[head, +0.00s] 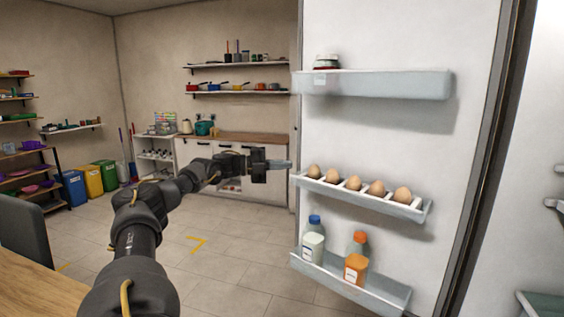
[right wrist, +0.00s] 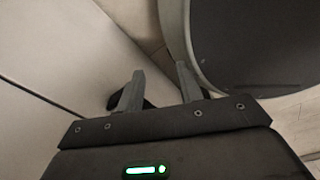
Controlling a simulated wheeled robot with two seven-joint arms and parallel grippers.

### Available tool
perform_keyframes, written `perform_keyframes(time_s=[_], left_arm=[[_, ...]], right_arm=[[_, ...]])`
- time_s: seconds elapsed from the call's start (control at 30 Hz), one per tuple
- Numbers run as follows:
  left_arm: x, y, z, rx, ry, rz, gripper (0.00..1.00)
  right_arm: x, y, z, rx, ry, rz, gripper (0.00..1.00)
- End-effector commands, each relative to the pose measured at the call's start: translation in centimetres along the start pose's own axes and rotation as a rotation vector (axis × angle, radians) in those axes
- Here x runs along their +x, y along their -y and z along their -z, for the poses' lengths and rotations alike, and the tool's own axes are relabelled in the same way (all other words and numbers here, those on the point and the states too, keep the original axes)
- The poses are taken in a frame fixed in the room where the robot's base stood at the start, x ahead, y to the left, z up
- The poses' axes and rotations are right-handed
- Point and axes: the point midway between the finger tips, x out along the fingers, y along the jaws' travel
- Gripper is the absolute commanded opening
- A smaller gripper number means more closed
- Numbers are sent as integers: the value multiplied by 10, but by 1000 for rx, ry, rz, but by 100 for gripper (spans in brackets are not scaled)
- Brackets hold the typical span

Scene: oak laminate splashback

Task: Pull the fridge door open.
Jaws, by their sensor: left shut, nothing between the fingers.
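The fridge door (head: 400,140) stands open in the head view. Its white inner face is turned towards me, with door shelves holding eggs, bottles and a jar. My left gripper (head: 281,164) is shut and empty at the door's free left edge, level with the egg shelf. I cannot tell whether it touches the door. The door's outer face and handle are hidden. My right gripper (right wrist: 158,80) shows in the right wrist view with its two fingers apart and nothing between them. It is outside the head view.
The fridge interior shows at the right edge, with part of a shelf (head: 543,303). A wooden table (head: 35,290) and a dark chair back (head: 24,228) stand at lower left. Tiled floor (head: 235,265) lies clear between table and door. A pale panel (right wrist: 60,60) is close to the right gripper.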

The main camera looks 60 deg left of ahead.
Motion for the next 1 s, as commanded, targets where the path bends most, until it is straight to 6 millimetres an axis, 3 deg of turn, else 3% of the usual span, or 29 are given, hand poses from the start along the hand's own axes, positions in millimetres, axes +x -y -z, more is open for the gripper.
perform_keyframes(time_s=[0.2,0.43,1.0], left_arm=[[-4,10,37,2,-1,-3,0],[-7,25,66,2,-2,-2,0],[-8,32,76,0,-1,-2,0]], right_arm=[[18,0,-2,0,0,0,36],[30,0,-2,0,0,0,36],[31,0,-3,0,0,0,36]])
